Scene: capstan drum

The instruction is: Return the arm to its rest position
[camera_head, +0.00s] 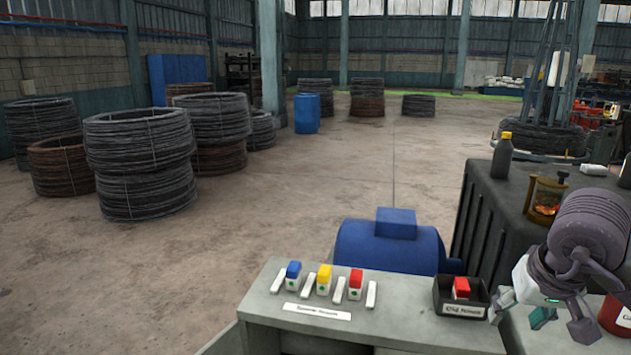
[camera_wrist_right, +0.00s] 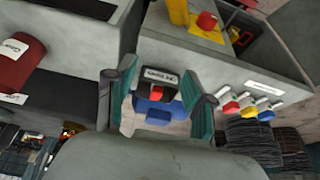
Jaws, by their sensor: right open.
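My right arm comes in at the right edge of the head view, its gripper (camera_head: 541,318) pointing down over the right end of the grey bench (camera_head: 385,332). In the right wrist view the same gripper (camera_wrist_right: 163,98) has its two teal fingers spread apart with nothing held between them. Beyond the fingers a small black tray (camera_wrist_right: 172,77) with a red block (camera_wrist_right: 157,93) shows. In the head view this tray (camera_head: 448,307) stands left of the gripper, apart from it. My left gripper is in neither view.
Blue, yellow and red blocks (camera_head: 325,280) stand on the bench between white strips. A red can (camera_head: 617,318) is close by my right arm. A dark cabinet (camera_head: 490,215) behind carries a bottle (camera_head: 502,157) and a lantern (camera_head: 545,198). Open floor lies left, with wire coils (camera_head: 140,160).

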